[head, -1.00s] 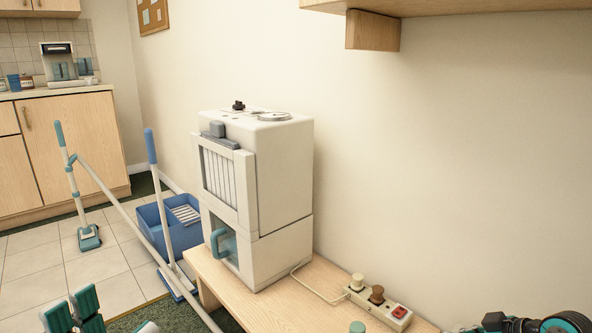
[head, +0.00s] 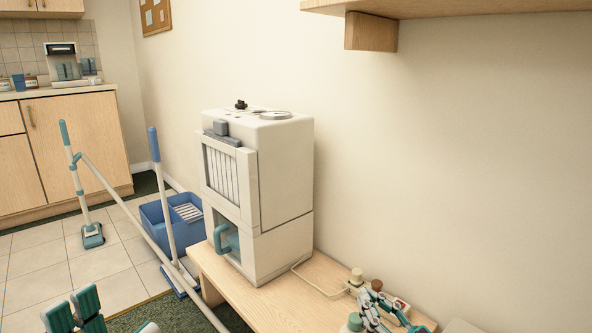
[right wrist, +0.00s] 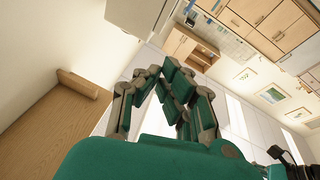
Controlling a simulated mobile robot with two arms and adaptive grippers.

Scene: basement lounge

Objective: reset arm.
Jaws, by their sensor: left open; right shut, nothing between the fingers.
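My left gripper (head: 74,308) shows at the bottom left of the head view, its two teal finger pads apart and nothing between them. My right gripper (head: 376,305) shows at the bottom right of the head view, in front of part of the power strip and the wooden bench. I cannot tell whether it touches either. In the right wrist view the same gripper (right wrist: 168,82) has its teal and grey fingers together, with nothing held.
A white machine (head: 283,182) stands on the low wooden bench (head: 268,303). The power strip (head: 399,303) lies right of it, partly hidden. A blue bucket (head: 153,218) and mop poles stand left. A wooden shelf (head: 450,6) juts out at the upper right.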

